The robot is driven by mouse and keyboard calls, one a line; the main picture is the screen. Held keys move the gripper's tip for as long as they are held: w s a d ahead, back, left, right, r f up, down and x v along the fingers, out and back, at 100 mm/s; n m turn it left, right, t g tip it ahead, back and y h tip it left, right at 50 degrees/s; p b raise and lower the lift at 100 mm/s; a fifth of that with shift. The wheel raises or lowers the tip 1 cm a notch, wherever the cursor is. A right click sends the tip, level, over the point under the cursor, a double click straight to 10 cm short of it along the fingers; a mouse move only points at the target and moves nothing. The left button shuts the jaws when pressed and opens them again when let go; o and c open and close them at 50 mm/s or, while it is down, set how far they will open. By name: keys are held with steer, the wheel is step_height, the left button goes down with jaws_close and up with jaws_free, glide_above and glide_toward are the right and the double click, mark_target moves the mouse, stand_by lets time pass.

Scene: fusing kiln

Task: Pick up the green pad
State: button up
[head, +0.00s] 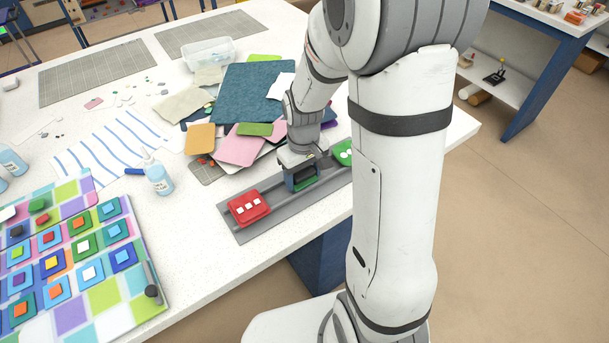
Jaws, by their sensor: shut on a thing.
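My gripper (302,165) points down over the grey rail tray (283,232) near the table's front edge. It is shut on a dark green pad (305,184), of which only a small part shows between blue sides, low over the middle of the tray. I cannot tell whether it touches the tray. A brighter green pad with white dots (343,152) sits at the tray's right end, partly hidden by my arm. A red pad with white squares (248,207) sits at the left end.
Coloured sheets (240,150) lie piled behind the tray. A glue bottle (157,176) stands to its left. A patchwork board (110,285) with coloured tiles fills the front left. A clear bin (208,53) stands at the back. White table (195,245) is bare left of the tray.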

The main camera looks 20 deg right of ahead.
mark_target(303, 170)
step_height(303, 170, up, 9)
steer(key=shift+r, duration=0.5)
steer(key=shift+w+r+g+p, duration=0.15)
steer(key=shift+g+p, duration=0.25)
steer(key=shift+p, duration=0.4)
steer(key=shift+g+p, duration=0.4)
steer(key=shift+p, duration=0.35)
steer(key=shift+w+a+f+g+h+p, duration=0.1)
steer(key=shift+w+f+g+h+p, duration=0.25)
steer(key=shift+p, duration=0.7)
steer(key=shift+s+f+g+h+p, duration=0.2)
steer(key=shift+f+g+h+p, duration=0.15)
steer(key=shift+g, duration=0.2)
steer(key=shift+f+b, duration=2.55)
steer(key=shift+f, duration=0.95)
steer(key=shift+f+b, duration=0.4)
steer(key=shift+f, duration=0.2)
steer(key=o, duration=1.1)
